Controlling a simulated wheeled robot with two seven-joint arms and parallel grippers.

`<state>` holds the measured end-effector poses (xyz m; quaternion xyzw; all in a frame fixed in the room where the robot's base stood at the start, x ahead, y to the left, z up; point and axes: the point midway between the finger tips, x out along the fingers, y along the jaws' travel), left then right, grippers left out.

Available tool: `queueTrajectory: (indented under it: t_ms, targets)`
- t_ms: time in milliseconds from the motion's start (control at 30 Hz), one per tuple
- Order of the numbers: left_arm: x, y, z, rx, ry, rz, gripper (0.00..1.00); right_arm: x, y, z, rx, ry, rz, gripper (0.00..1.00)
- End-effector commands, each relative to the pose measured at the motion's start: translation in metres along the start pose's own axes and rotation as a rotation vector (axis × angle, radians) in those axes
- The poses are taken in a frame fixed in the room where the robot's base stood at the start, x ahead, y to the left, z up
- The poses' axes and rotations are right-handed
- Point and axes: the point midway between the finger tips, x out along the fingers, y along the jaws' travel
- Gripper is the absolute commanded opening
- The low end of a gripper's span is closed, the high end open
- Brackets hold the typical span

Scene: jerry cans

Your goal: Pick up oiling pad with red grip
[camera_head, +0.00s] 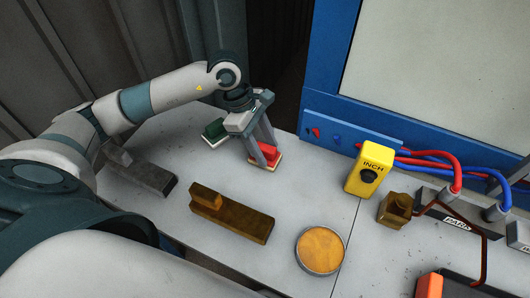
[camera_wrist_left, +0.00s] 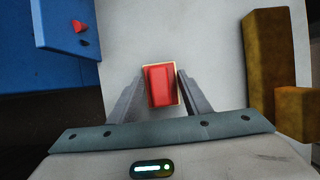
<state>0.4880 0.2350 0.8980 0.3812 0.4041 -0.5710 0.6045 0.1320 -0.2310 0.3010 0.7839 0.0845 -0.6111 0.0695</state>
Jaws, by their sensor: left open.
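The oiling pad with the red grip (camera_head: 268,157) lies on the grey table near its back edge, with a pale pad under the red grip. It also shows in the left wrist view (camera_wrist_left: 160,86), between the fingers. My left gripper (camera_head: 263,158) is open and points down, its fingers on either side of the red grip. In the left wrist view the left gripper (camera_wrist_left: 158,92) shows a small gap on the right side; contact on the left side is hard to tell. A similar pad with a green grip (camera_head: 214,129) lies just left of it. My right gripper is not in view.
A brown block with a raised end (camera_head: 235,219) and a round dish of amber stuff (camera_head: 321,249) lie in front. A yellow INCH control box (camera_head: 369,168), hoses and a blue machine (camera_head: 350,136) stand to the right. A dark grey block (camera_head: 147,177) lies left.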

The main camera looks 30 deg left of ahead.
Motion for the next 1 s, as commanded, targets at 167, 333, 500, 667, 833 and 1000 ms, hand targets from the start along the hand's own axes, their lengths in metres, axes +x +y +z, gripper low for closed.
queueTrajectory:
  t_ms: [167,333,500,667,833,1000]
  targets:
    - [0.0001,0.0001,0.0000,0.000,0.000,0.000,0.44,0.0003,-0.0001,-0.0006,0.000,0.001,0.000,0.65]
    - [-0.0002,0.0001,0.0000,0.000,0.000,0.000,0.44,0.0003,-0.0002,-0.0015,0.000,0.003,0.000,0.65]
    - [-0.0003,0.0001,0.0000,0.000,0.000,0.000,0.17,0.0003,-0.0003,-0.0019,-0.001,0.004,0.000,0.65]
    - [-0.0005,0.0002,0.0001,0.000,0.000,0.001,0.17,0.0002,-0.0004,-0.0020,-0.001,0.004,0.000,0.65]
    - [-0.0010,0.0003,0.0003,0.001,0.000,0.001,0.17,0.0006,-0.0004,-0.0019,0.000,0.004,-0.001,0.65]
    - [-0.0057,0.0010,0.0023,0.002,0.000,0.003,0.17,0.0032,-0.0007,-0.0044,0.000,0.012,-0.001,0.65]
